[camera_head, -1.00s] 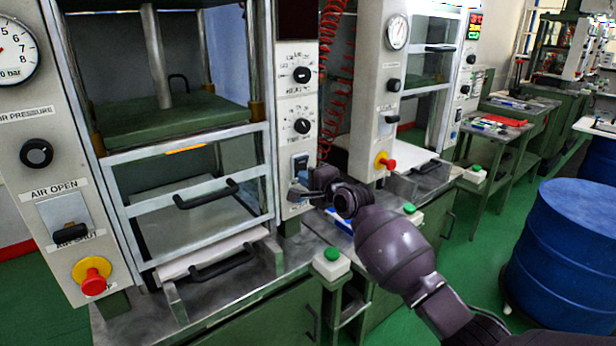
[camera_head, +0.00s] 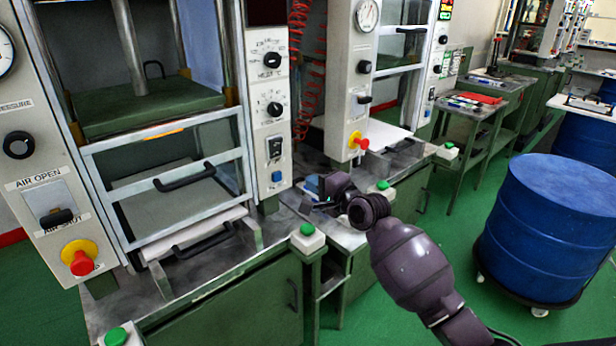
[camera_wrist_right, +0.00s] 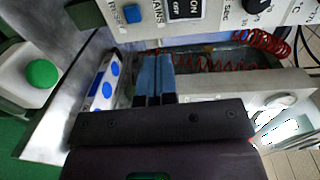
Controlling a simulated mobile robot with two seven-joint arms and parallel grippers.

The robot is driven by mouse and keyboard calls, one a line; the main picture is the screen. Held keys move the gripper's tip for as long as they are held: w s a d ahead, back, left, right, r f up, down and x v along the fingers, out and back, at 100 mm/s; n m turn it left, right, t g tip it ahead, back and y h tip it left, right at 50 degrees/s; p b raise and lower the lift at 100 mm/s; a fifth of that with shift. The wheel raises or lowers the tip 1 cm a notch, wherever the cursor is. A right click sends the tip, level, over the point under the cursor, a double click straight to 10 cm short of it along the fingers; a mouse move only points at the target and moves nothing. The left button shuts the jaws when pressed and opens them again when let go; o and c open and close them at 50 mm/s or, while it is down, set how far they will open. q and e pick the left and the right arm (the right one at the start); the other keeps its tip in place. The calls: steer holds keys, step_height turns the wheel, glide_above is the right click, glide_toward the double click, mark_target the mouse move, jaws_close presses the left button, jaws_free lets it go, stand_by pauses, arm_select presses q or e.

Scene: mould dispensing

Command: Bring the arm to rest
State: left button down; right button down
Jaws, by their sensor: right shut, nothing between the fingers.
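My right gripper (camera_head: 312,190) is in front of the gap between the two presses, just right of the near press's control panel (camera_head: 269,100). In the right wrist view its two blue-grey fingers (camera_wrist_right: 154,80) are together with nothing between them. My right arm reaches in from the lower right. The near panel has a black rocker switch (camera_head: 275,148) and a blue button (camera_head: 276,176); the gripper appears apart from both. My left gripper is not in view.
A white box with a green button (camera_head: 307,238) stands on the bench corner below the gripper. A second press (camera_head: 352,80) stands behind. A blue drum (camera_head: 555,230) on a wheeled base is at right. Green floor (camera_head: 450,250) is clear between.

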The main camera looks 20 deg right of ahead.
steer(key=shift+s, duration=0.1)
stand_by(0.5)
steer(key=s+f+n+g+h, duration=0.1)
steer(key=s+f+n+h, duration=0.1)
steer(key=s+f+n, duration=0.3)
steer(key=s+d+f+n+g+h, duration=0.1)
steer(key=s+f+n, duration=0.4)
steer(key=s+f, duration=0.8)
steer(key=s+d+f+n+g+h, duration=0.1)
steer(key=s+f+n+g+h, duration=0.2)
steer(key=s+f, duration=0.7)
steer(key=s+n, duration=0.2)
steer(key=s, duration=0.9)
